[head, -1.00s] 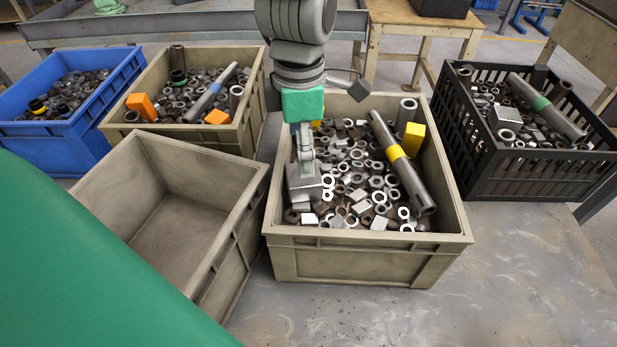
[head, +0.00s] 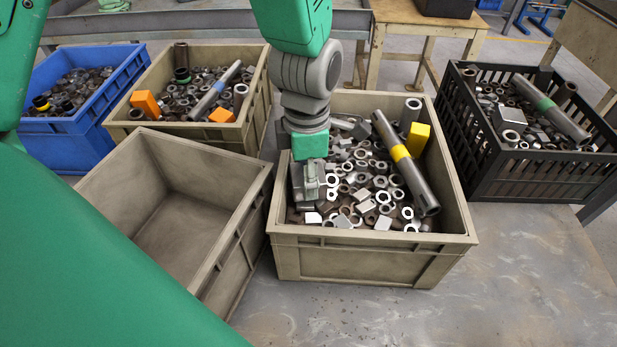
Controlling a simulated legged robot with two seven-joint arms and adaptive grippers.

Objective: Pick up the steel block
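The steel block (head: 297,182) is a grey, flat-faced piece at the left inner side of the middle beige crate (head: 372,240), among loose nuts. My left gripper (head: 312,184) reaches down from above into this crate. Its fingers are at the block and overlap its right part in the head view. The fingers are small and grey against grey metal, so whether they are closed on the block cannot be told. The underside of the block is hidden. My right gripper is not in view.
An empty beige crate (head: 100,190) stands just left. A pipe with a yellow band (head: 405,160) and a yellow block (head: 417,139) lie right of the gripper. A black crate (head: 545,178) stands at right. The table front (head: 430,305) is clear.

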